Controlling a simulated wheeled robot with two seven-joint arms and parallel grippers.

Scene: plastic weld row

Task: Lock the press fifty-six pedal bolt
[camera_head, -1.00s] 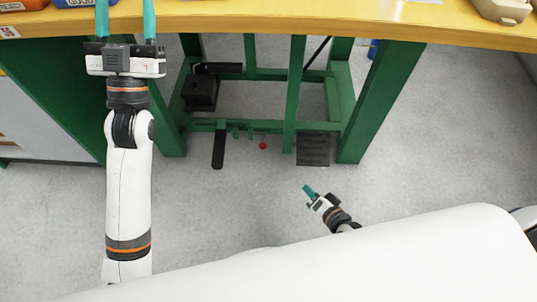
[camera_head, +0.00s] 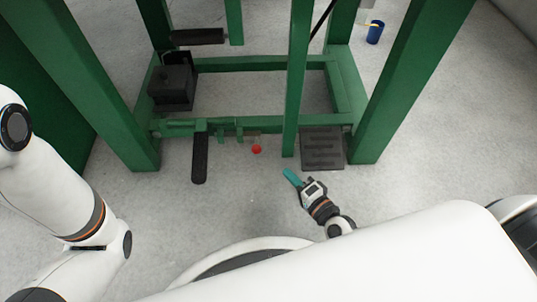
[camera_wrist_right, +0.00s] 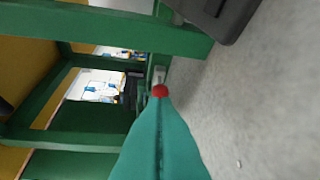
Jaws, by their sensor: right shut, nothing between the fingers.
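A small red knob (camera_head: 256,149) sits low on the green frame (camera_head: 250,64), at the end of what looks like the pedal bolt. A long black pedal (camera_head: 200,158) is to its left and a dark ribbed plate (camera_head: 322,148) to its right. My right gripper (camera_head: 290,177) is shut and empty, low over the floor, right of and nearer than the knob. In the right wrist view the teal fingers (camera_wrist_right: 160,125) point at the knob (camera_wrist_right: 160,90), which shows just past their tips; contact cannot be told there. My left gripper is out of view.
Green legs stand on both sides, and a green upright (camera_head: 297,80) stands between knob and plate. A black box (camera_head: 172,88) is at the frame's left. A blue cup (camera_head: 375,32) stands on the floor behind. The floor before the knob is clear.

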